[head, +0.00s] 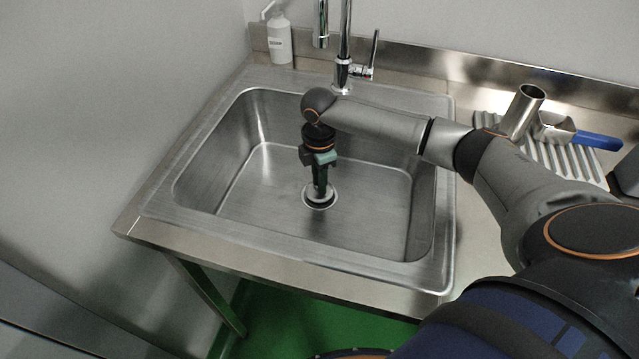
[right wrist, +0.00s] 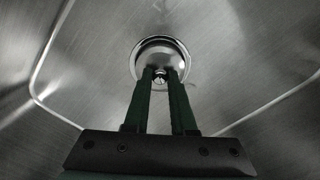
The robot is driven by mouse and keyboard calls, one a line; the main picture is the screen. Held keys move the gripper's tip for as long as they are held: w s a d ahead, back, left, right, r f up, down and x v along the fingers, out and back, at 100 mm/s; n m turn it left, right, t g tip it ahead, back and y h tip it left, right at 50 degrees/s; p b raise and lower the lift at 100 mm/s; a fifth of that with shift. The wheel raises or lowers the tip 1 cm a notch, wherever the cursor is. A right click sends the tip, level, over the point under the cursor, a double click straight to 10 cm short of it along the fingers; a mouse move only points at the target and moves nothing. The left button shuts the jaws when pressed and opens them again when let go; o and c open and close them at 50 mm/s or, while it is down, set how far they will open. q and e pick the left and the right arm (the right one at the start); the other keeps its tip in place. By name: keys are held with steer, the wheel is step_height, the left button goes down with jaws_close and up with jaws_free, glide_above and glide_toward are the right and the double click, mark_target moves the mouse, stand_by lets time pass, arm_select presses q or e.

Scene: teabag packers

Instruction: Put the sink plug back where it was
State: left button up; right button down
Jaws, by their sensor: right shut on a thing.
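The sink plug (right wrist: 161,50) is a round metallic disc with a small knob, seen at the drain in the right wrist view. My right gripper (right wrist: 160,73) is shut on its knob. In the head view my right gripper (head: 319,190) points straight down into the sink basin over the drain (head: 319,203). Its fingers hide part of the plug and drain. I cannot tell whether the plug is fully seated or slightly raised. My left gripper is not in view.
The steel sink (head: 255,195) is otherwise empty, with walls around my right arm. A faucet (head: 343,50) stands behind it and a soap bottle (head: 279,40) at the back left. A ribbed drainer (head: 560,160) with a metal cup (head: 523,110) and a blue-handled tool (head: 597,140) lies right.

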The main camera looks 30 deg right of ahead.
steer(key=shift+f, duration=0.5)
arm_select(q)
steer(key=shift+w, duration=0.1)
arm_select(e)
steer(key=shift+f, duration=0.1)
steer(key=c, duration=0.7)
jaws_free()
steer(key=shift+c, duration=0.2)
step_height(320, 180, up, 7)
steer(key=shift+f+p, duration=0.15)
steer(key=shift+p, duration=0.35)
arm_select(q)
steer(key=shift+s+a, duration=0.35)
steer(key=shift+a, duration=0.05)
arm_select(e)
steer(key=shift+r, duration=0.6)
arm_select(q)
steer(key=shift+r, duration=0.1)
